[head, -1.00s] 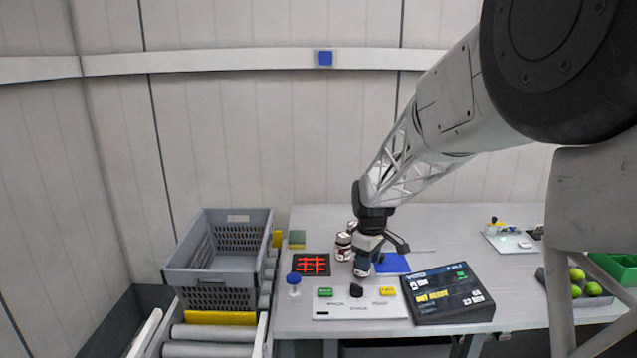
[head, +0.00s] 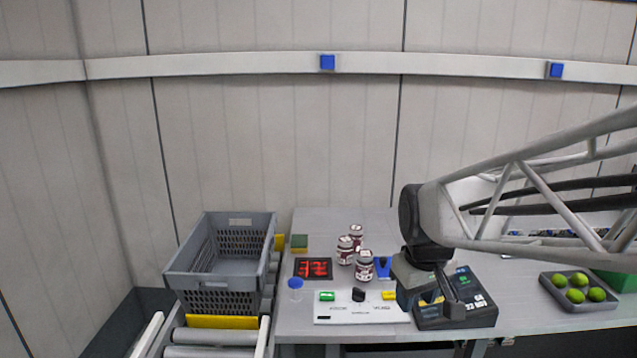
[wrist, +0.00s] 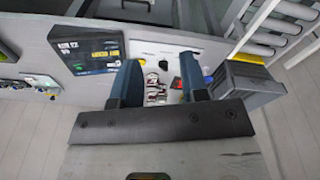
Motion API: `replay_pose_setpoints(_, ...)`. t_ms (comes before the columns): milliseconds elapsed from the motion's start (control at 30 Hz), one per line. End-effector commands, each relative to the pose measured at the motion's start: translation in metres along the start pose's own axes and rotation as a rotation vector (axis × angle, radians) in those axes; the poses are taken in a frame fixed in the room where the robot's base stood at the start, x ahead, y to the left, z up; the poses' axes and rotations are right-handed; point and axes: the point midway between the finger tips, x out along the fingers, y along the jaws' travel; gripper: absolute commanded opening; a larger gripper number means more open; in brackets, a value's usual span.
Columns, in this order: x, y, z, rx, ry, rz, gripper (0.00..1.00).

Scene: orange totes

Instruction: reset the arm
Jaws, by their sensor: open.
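My gripper (head: 428,301) is in front of the black display panel (head: 481,312) in the head view and hides part of it. In the wrist view my gripper's two fingers (wrist: 160,85) are apart, with nothing held between them. Several white jars with dark red labels (head: 364,265) stand on the table to the left of my gripper. In the wrist view the jars (wrist: 155,92) show between the fingers, farther off.
A grey crate (head: 221,283) sits on the roller conveyor at the left. A white panel with buttons (head: 361,313) and a red-lit display (head: 314,268) lie on the table (head: 320,222). A grey tray of green fruit (head: 557,292) is at the right.

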Motion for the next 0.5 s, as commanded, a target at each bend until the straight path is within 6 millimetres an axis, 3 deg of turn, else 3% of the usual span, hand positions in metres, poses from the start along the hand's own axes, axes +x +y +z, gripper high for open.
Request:
replay_pose_setpoints(200, -0.012, -0.014, 0.056, 0.123, 0.027, 0.010, 0.40)
replay_pose_setpoints(500, -0.016, -0.032, 0.123, 0.283, 0.061, 0.018, 0.40)
